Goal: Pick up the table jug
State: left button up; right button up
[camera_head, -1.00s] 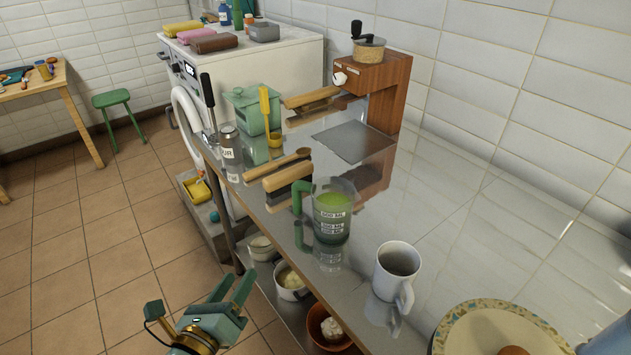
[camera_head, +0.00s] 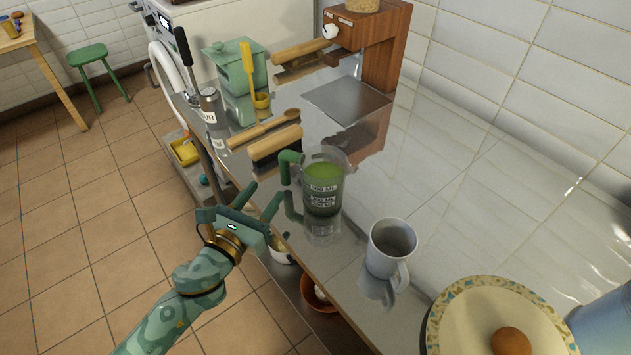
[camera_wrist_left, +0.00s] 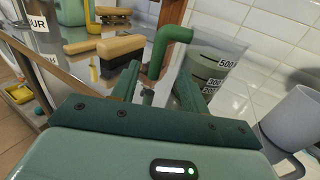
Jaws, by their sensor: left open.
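The clear jug (camera_head: 324,190) with green contents and printed ML marks stands upright on the shiny counter. Its green handle (camera_head: 288,168) points left, toward the counter's front edge. My left gripper (camera_head: 263,197) is open and empty, just left of the jug at the counter's edge, with its fingers pointing toward the handle. In the left wrist view the handle (camera_wrist_left: 165,50) shows beyond and between the two spread fingers (camera_wrist_left: 155,88), and the jug's body (camera_wrist_left: 215,65) is to the right. I cannot see any contact. My right gripper is not in view.
A grey-white mug (camera_head: 390,250) stands right of the jug, near a patterned plate (camera_head: 455,315) with a brown round item. A wooden-handled brush (camera_head: 275,145) and a wooden spoon (camera_head: 262,130) lie just behind the jug.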

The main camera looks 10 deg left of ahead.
aim_at(282, 169)
pick_arm(q)
jog(key=x, duration=0.3)
jog(key=shift+w+d+f, duration=0.1)
jog(key=shift+w, duration=0.2)
jog(key=b+x, duration=0.1)
jog(key=x, duration=0.5)
jog(key=shift+w, duration=0.15)
grip_shut()
